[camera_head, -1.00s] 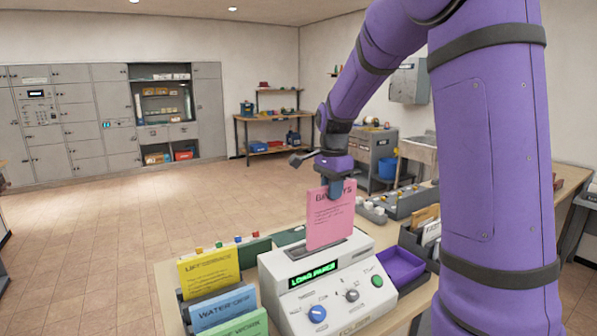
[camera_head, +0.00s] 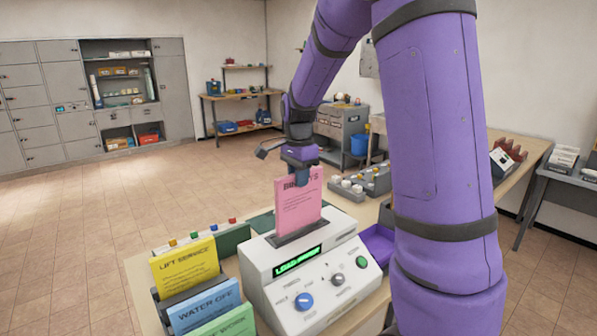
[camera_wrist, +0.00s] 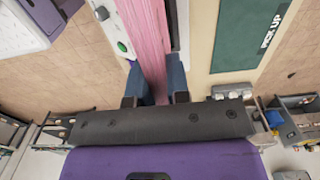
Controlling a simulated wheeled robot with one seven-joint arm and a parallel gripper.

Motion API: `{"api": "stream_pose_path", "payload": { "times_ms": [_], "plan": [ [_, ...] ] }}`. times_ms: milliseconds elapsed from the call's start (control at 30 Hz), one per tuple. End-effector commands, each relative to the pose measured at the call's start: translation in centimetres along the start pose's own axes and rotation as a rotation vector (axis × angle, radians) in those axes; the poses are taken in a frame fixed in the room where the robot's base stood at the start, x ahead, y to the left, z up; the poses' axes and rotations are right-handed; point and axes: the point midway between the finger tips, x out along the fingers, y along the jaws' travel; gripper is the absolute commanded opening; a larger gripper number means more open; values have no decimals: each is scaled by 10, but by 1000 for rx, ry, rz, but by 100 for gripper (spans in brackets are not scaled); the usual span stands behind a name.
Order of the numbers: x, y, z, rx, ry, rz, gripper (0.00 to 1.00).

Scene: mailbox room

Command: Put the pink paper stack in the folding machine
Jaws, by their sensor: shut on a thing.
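The pink paper stack (camera_head: 298,203) stands upright in the head view, its lower edge at the dark slot on top of the folding machine (camera_head: 258,260). I cannot tell how deep it sits in the slot. The machine is pale grey with a green lit display, a blue knob and a green button. My gripper (camera_head: 300,163) is above the machine, shut on the top edge of the pink stack. In the wrist view the pink stack (camera_wrist: 146,35) runs between the two blue-grey fingers of my gripper (camera_wrist: 155,82).
Yellow (camera_head: 185,268), blue (camera_head: 205,305) and green paper stacks stand in a rack left of the machine. A purple tray (camera_head: 377,243) is to its right, partly behind my arm. A green pick-up mat (camera_wrist: 248,38) lies beside the machine.

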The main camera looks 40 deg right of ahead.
Motion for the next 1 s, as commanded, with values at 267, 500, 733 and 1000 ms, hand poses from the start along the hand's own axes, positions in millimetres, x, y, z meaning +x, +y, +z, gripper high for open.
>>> {"api": "stream_pose_path", "payload": {
  "times_ms": [267, 500, 733, 1000],
  "plan": [
    [0, 0, 0, 0, 0, -1, 0],
    [1, 0, 1, 0, 0, 0, 0],
    [4, 0, 3, 0, 0, -1, 0],
    [6, 0, 3, 0, 0, 0, 0]
  ]
}}
